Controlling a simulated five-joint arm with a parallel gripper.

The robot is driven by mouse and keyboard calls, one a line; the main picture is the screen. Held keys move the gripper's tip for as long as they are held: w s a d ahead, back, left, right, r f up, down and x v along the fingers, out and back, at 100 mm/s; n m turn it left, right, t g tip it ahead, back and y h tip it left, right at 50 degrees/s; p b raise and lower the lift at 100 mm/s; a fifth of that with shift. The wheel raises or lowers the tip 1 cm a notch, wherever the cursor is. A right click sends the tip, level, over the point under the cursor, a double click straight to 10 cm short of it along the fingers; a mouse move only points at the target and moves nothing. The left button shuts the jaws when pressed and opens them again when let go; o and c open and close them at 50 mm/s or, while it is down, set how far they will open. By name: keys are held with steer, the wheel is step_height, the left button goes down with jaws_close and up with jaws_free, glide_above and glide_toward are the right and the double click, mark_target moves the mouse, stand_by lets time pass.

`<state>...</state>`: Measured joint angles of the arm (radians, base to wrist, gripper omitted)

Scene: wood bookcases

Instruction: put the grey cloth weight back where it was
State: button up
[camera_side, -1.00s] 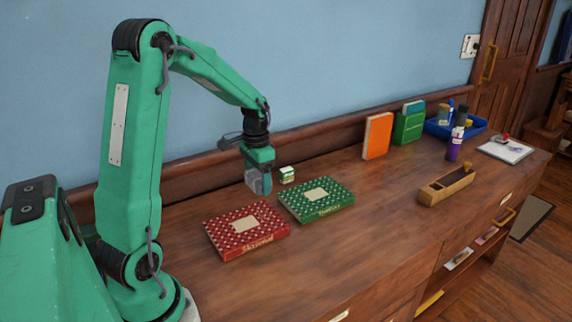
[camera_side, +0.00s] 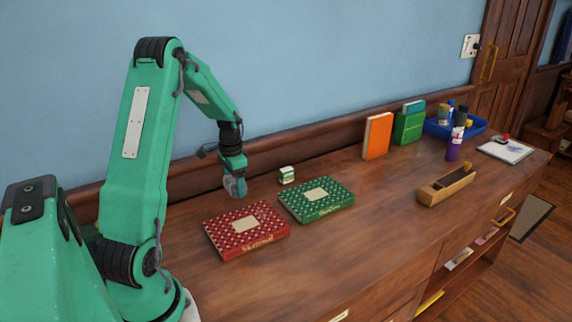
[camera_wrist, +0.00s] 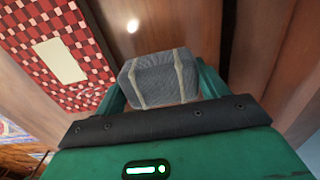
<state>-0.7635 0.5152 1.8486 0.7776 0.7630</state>
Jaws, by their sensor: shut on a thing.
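The grey cloth weight (camera_wrist: 158,78) is a soft grey block with two pale straps, held between the fingers of my gripper (camera_wrist: 160,92) in the wrist view. In the side view my gripper (camera_side: 235,178) points down behind the red patterned box, near the wall edge of the wooden top. The grey weight (camera_side: 235,187) hangs at its tip there. It is small in that view, and I cannot tell whether it touches the wood.
A red patterned box (camera_side: 246,231) and a green patterned box (camera_side: 316,199) lie in front. A small green-and-white cube (camera_side: 286,175) stands to the right. Orange (camera_side: 377,136) and green (camera_side: 409,124) books stand farther right.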

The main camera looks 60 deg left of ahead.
mark_target(236, 202)
steer(key=shift+a+f, duration=0.1)
steer(key=shift+f, duration=1.95)
steer(key=shift+f, duration=0.15)
steer(key=o, duration=1.3)
steer(key=shift+o, duration=0.2)
step_height(236, 202, up, 12)
steer(key=shift+f, duration=0.1)
steer(key=shift+r, duration=0.25)
